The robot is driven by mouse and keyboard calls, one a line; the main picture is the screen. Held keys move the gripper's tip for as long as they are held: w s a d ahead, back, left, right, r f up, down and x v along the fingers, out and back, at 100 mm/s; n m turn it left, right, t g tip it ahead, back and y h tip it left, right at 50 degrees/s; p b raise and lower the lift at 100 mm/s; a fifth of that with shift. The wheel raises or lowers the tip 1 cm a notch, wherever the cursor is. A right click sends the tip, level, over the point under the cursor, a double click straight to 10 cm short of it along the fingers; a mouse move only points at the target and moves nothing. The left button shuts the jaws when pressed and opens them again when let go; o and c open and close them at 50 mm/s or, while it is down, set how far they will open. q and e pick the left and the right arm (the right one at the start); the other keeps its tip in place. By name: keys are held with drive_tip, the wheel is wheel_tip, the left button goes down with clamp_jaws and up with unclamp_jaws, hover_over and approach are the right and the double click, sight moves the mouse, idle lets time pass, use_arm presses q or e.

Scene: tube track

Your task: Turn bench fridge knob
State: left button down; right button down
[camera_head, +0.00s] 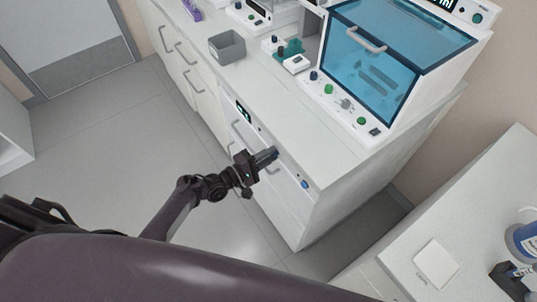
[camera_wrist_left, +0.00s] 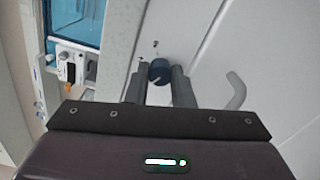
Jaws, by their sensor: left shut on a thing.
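The bench fridge is the white under-bench unit (camera_head: 290,213) with a small dark display (camera_head: 243,113) on its front. My left gripper (camera_head: 268,157) is at the fridge front, its fingers pointing at the face. In the left wrist view a round dark blue knob (camera_wrist_left: 158,71) sits between the two fingertips of the left gripper (camera_wrist_left: 158,80), which is shut on it. In the head view the fingers mostly hide this knob. A grey bar handle (camera_wrist_left: 237,92) is just right of the gripper in the wrist view. My right gripper is not in view.
On the bench above stand a blue-windowed cabinet (camera_head: 368,60), a grey bin (camera_head: 227,46) and small devices. A small blue part (camera_head: 305,184) is on the front, right of my gripper. Another bench (camera_head: 470,205) is at lower right. The floor (camera_head: 120,125) at left is clear.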

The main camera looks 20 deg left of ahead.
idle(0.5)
use_arm(q)
drive_tip(key=c, duration=1.3)
unclamp_jaws()
drive_tip(key=shift+a, duration=0.1)
drive_tip(key=shift+o, duration=0.2)
drive_tip(key=shift+s, duration=0.1)
drive_tip(key=v, duration=0.7)
drive_tip(key=shift+s+a+b, duration=0.25)
drive_tip(key=shift+b, duration=0.05)
drive_tip(key=shift+f, duration=0.1)
